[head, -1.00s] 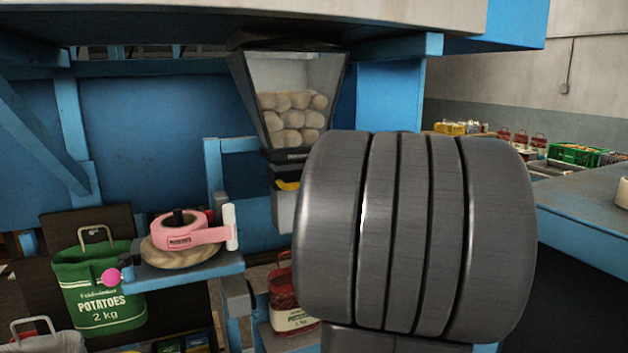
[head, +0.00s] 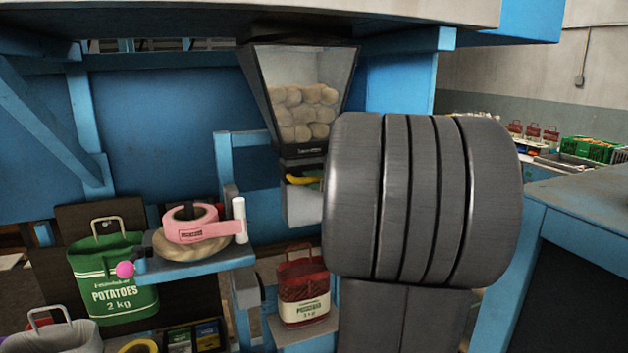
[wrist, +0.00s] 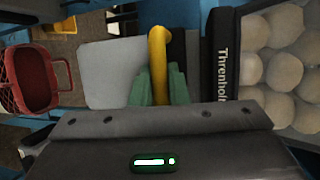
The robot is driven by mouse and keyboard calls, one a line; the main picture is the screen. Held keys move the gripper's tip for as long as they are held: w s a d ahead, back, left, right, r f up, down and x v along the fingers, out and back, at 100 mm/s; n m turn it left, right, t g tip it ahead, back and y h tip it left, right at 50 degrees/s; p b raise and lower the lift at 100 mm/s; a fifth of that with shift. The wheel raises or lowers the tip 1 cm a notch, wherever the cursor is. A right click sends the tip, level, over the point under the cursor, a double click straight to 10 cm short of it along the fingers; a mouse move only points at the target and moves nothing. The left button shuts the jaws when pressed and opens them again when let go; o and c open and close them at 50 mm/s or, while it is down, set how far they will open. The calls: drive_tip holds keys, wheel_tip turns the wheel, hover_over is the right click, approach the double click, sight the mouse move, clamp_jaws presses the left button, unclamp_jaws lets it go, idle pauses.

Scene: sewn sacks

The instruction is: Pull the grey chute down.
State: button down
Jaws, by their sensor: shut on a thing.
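The grey chute (head: 303,206) hangs under the mouth of the dark-framed hopper (head: 262,92), its right side hidden by my arm. In the wrist view the chute (wrist: 108,75) is a pale grey plate. A yellow handle (head: 299,180) sits at the chute's top, just below the hopper's mouth; it also shows in the wrist view (wrist: 158,50). My gripper (wrist: 159,84) has its green fingers shut on this handle. In the head view my arm hides most of the gripper.
Potatoes (head: 303,112) fill the hopper. A red sack (head: 303,285) stands on a low shelf below the chute. A pink tape roll (head: 190,222) lies on a blue shelf at left, beside a green potato sack (head: 112,280). A blue-edged table (head: 590,205) stands at right.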

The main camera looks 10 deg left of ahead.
drive_tip(key=shift+f, duration=0.1)
wheel_tip(320, 180, down, 16)
drive_tip(key=b, duration=1.5)
drive_tip(key=shift+f+b, duration=0.2)
drive_tip(key=shift+b, duration=0.2)
drive_tip(key=shift+f, duration=0.1)
drive_tip(key=c, duration=1.5)
unclamp_jaws()
drive_tip(key=shift+o, duration=0.5)
drive_tip(key=shift+d, duration=0.1)
drive_tip(key=b+v, duration=0.1)
drive_tip(key=v, duration=1.2)
drive_tip(key=shift+s+d, duration=0.2)
drive_tip(key=shift+d, duration=0.05)
